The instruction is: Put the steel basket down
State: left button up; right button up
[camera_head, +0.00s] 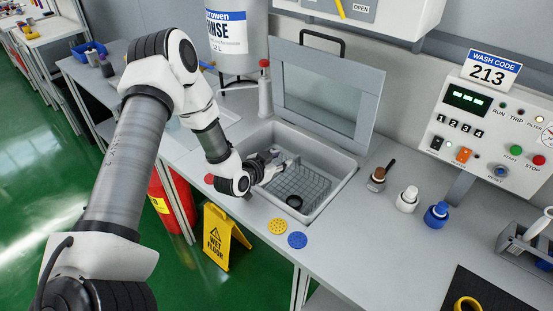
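The steel basket (308,186), a wire mesh one, is inside the grey basin (338,192) set in the counter. Whether it rests on the basin floor or hangs just above it is not clear. A dark round piece (294,202) shows at its near side. My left gripper (284,164) reaches in over the basin's left rim, at the basket's left end. Its fingertips are small and partly hidden, so I cannot tell whether they close on the basket. My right gripper is not in view.
The basin's lid (325,85) stands open behind it. A yellow disc (278,226) and a blue disc (297,240) lie in front. A brush (379,177), a white bottle (407,199) and a blue-based bottle (436,214) stand right. A control panel (492,127) is beyond.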

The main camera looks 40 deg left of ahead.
pick_arm(q)
jog(key=shift+r+p, duration=0.4)
jog(key=shift+r, duration=0.1)
jog(key=shift+s+a+r, duration=0.1)
jog(key=shift+s, duration=0.2)
jog(key=p+v, duration=0.1)
jog(key=v, duration=1)
jog(key=shift+s+r, duration=0.1)
jog(key=shift+r, duration=0.05)
jog(key=shift+c, duration=0.4)
